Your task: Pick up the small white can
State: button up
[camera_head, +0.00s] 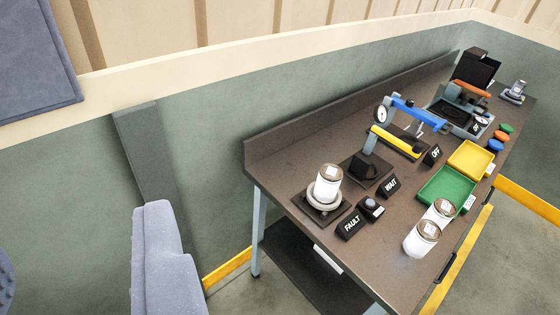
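White cans with brownish tops and pale labels stand on the dark workbench (290,160). One white can (327,188) stands upright in a pale ring on a dark square base, near the bench's left end. Two more stand close together at the front edge: a nearer white can (421,243) and another white can (440,213) just behind it, partly overlapped. The front pair look similar in size; I cannot tell for certain which can is the small one. My gripper is not in view.
Black FAULT (351,224), WAIT (388,187) and OFF (432,155) blocks, a green tray (446,184), a yellow tray (470,159) and a blue-and-yellow lever device (415,112) crowd the bench. A blue-grey padded shape (160,262) stands lower left. Floor shows at right.

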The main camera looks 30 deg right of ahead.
aim_at(330, 177)
jog(key=z, duration=0.35)
jog(key=i, duration=1.35)
jog(key=z, duration=0.85)
